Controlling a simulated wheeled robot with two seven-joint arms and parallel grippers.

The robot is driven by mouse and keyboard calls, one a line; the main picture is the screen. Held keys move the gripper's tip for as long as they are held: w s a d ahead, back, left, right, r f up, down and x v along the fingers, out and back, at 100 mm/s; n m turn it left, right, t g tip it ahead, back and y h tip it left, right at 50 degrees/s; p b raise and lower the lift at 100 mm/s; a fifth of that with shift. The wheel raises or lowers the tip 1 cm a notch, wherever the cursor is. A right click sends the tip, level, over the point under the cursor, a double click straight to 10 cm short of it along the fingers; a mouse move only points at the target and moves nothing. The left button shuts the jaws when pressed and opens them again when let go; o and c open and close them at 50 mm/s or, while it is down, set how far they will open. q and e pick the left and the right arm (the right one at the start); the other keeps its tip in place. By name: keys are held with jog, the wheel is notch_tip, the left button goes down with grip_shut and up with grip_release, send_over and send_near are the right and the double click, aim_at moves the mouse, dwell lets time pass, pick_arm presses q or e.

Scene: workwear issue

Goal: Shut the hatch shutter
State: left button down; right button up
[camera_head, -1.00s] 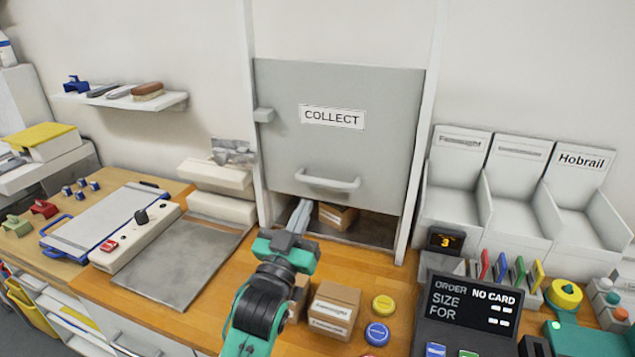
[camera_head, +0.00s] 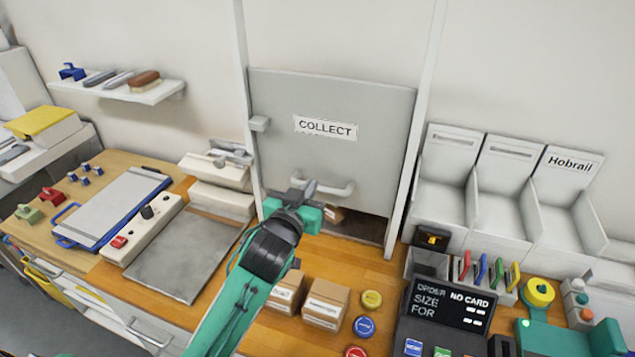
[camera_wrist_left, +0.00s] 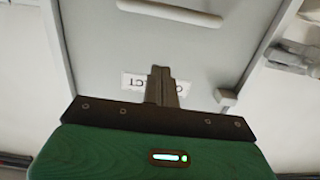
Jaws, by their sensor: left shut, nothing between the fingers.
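The hatch shutter (camera_head: 300,160) is a grey panel labelled COLLECT, held between two white uprights. It is mostly lowered, with a dark gap below its bottom edge, where part of a cardboard box (camera_head: 336,214) shows. Its pale bar handle (camera_head: 335,189) is near the bottom. My left gripper (camera_head: 306,190) is shut and empty, in front of the shutter at the left end of the handle; I cannot tell whether it touches. In the left wrist view the shut fingers (camera_wrist_left: 164,84) point up over the upside-down label, and the handle (camera_wrist_left: 170,13) lies beyond them. My right gripper is out of view.
Cardboard boxes (camera_head: 325,304) and coloured discs (camera_head: 364,327) are on the wooden counter in front of the hatch. An order terminal (camera_head: 447,305) and white bins (camera_head: 500,190) are to the right.

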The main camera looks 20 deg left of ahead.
pick_arm(q)
jog(key=w+f+p, duration=0.2)
jog(key=w+f, duration=0.2)
jog(key=w, duration=0.1)
jog(key=shift+w+f, duration=0.15)
jog(key=shift+w, duration=0.05)
jog(key=shift+d, duration=0.1)
notch_tip(320, 180, down, 8)
jog(key=b, duration=0.4)
jog(key=shift+r, duration=0.35)
